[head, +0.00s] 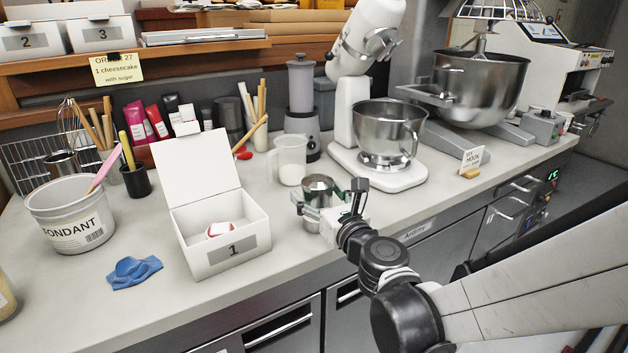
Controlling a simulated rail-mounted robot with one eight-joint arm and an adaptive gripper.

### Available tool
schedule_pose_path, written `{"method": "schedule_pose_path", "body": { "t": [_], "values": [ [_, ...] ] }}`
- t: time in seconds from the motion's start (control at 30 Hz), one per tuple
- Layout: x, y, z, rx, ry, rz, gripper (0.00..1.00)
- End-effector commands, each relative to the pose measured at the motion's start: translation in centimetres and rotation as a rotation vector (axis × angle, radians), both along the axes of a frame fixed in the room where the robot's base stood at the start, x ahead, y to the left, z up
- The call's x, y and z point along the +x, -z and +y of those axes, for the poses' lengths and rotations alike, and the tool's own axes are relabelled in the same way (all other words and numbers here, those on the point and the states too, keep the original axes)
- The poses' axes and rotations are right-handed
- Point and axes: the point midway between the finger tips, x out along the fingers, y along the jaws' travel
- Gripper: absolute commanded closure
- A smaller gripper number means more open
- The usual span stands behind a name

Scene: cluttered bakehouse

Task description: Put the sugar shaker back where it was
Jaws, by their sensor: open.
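A metal cylinder (317,188), which looks like the sugar shaker, stands upright on the counter near the front edge, right of the white box marked 1. My gripper (322,207) is open at the cylinder, reaching in from the lower right. A finger shows at the cylinder's left side, and the rest of the gripper covers its lower right part. I cannot tell whether the fingers touch it.
The open white box (222,262) holds a red and white item. A blue cloth (134,272) and a fondant tub (72,215) are at left. Bare counter lies before the box.

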Motion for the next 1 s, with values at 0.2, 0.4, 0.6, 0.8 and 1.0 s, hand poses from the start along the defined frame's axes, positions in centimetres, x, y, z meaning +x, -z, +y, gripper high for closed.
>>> {"method": "schedule_pose_path", "body": {
  "t": [0.2,0.4,0.6,0.8,1.0],
  "values": [
    [-2.8,-0.3,-1.3,0.000,0.002,0.000,0.32],
    [-6.7,-0.3,-2.9,0.000,0.002,0.000,0.32],
    [-9.6,-0.3,-4.1,0.000,0.001,0.000,0.32],
    [-10.9,-0.2,-4.6,-0.011,-0.001,-0.003,0.32],
    [-11.6,-0.5,-4.0,-0.320,-0.062,-0.086,0.32]
  ]
}}
